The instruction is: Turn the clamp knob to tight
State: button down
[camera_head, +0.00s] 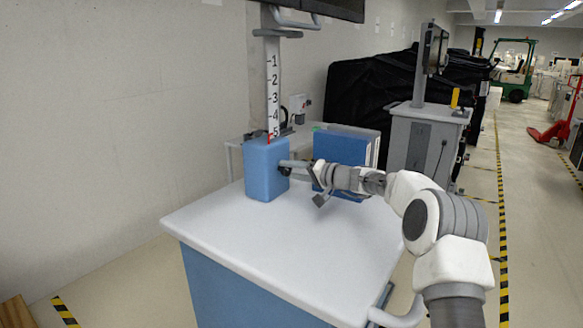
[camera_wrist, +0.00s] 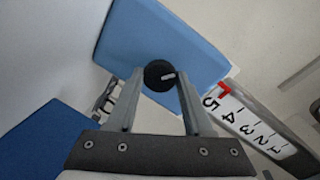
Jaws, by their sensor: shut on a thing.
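The clamp knob (camera_wrist: 154,72) is a round black dial with a short white mark, on the side face of a light blue block (camera_head: 266,172). In the head view my gripper (camera_head: 287,166) reaches the block from the right and mostly hides the knob. The block also shows in the wrist view (camera_wrist: 200,38). A red pointer (camera_wrist: 225,89) sits by the 5 on the white scale (camera_wrist: 255,122).
The block and a darker blue box (camera_head: 343,148) stand on a white-topped cart (camera_head: 270,245), whose front top is clear. The scale (camera_head: 272,75) rises behind the block along a post. A grey cart (camera_head: 425,135) and black covered bulk (camera_head: 365,90) stand behind.

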jog(key=m+p, duration=0.2)
jog(key=m+g+p, duration=0.1)
jog(key=m+p, duration=0.2)
jog(key=shift+w+d+m+y, duration=0.1)
jog(key=shift+m+y, duration=0.2)
jog(key=shift+f+m+g+y+p, duration=0.15)
jog(key=shift+m+g+y+p, duration=0.25)
jog(key=shift+m+p, duration=1.55)
jog(key=shift+c, duration=1.5)
grip_release()
jog(key=shift+d, duration=0.1)
jog(key=shift+d, duration=0.3)
jog(key=v, duration=1.6)
jog(key=shift+s+d, duration=0.2)
jog(key=shift+s, duration=0.15)
